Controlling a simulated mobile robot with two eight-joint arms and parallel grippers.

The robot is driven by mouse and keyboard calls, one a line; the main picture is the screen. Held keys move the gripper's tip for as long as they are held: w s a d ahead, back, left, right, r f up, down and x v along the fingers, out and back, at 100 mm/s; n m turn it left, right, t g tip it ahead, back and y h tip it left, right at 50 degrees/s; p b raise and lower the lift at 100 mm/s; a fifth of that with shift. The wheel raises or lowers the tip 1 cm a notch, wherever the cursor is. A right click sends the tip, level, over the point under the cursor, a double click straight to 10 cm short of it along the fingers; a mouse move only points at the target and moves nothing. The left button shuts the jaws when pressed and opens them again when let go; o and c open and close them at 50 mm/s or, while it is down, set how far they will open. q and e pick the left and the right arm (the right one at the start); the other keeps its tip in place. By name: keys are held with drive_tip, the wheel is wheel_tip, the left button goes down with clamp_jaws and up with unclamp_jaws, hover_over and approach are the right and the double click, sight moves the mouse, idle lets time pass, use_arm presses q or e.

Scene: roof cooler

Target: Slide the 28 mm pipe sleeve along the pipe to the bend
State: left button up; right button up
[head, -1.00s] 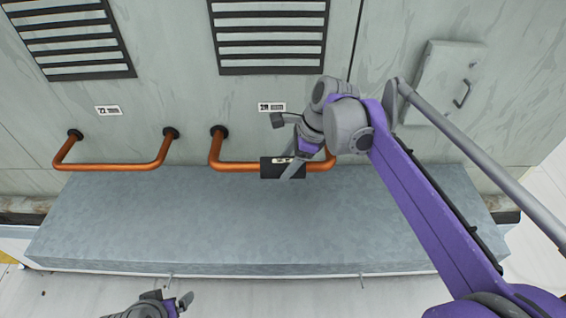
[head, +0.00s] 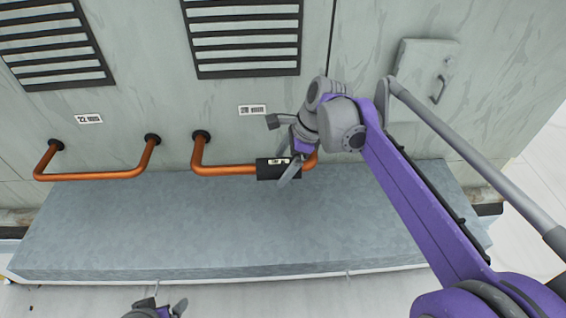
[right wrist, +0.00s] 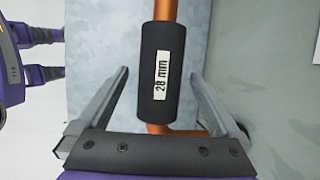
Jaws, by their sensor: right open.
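The 28 mm pipe sleeve (head: 265,170) is a short black tube with a "28 mm" label. It sits around the lower run of the right copper pipe (head: 225,170), nearer the right bend, with bare pipe to its left. My right gripper (head: 285,166) is at the sleeve, open. In the right wrist view the sleeve (right wrist: 160,105) lies between the two spread fingers, with gaps on both sides, and the pipe's bend (right wrist: 172,129) shows just beyond its lower end. My left gripper (head: 165,308) is cut off at the bottom edge; its jaws are unclear.
A second copper pipe (head: 95,177) is on the wall at left. Vent grilles (head: 245,35) are above and a small wall box (head: 422,80) is at right. A grey ledge (head: 180,235) runs below the pipes, with clear space on it.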

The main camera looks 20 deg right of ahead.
use_arm(q)
drive_tip(key=shift+w+r+p, duration=0.1)
drive_tip(key=shift+r+p, duration=0.2)
drive_tip(key=shift+r, duration=0.1)
use_arm(e)
drive_tip(key=v, duration=1.1)
drive_tip(key=shift+f, duration=0.1)
